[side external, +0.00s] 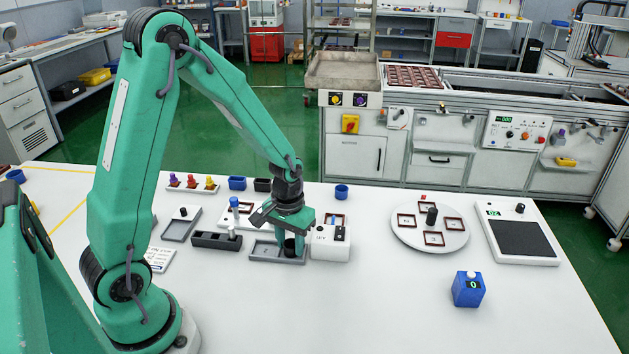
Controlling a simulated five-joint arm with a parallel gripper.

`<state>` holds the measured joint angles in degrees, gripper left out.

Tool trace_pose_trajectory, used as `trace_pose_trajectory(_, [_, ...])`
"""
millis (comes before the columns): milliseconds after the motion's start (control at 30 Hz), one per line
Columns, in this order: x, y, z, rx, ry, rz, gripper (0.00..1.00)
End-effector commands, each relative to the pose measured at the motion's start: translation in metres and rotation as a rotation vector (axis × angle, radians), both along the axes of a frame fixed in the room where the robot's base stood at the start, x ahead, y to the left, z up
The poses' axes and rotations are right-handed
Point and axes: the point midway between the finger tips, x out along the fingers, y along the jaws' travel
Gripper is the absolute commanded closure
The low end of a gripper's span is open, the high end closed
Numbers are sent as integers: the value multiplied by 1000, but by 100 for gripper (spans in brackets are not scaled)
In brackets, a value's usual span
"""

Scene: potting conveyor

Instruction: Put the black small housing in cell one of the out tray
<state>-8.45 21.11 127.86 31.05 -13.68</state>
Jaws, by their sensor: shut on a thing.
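My gripper (291,238) points down near the middle of the white table. It is shut on a small black round piece (290,247), which looks like the black small housing; the fingers hide part of it. The piece is over the right part of a shallow grey tray (262,258). I cannot tell whether it touches the tray floor, and no cell numbers are readable.
A white box (330,243) stands close right of the tray, and a black slotted block (216,241) stands left. A round turntable (430,242) and blue counter (468,289) stand right. The front table is clear.

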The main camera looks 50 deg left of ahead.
Motion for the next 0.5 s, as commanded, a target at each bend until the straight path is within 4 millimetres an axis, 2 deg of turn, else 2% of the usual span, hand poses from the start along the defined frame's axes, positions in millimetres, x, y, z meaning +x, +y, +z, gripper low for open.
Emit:
trace_pose_trajectory(200, [0,0,-3,0,0,0,89])
trace_pose_trajectory(233, [0,0,-3,0,0,0,63])
trace_pose_trajectory(333, [0,0,-3,0,0,0,43])
trace_pose_trajectory(500, [0,0,-3,0,0,0,43])
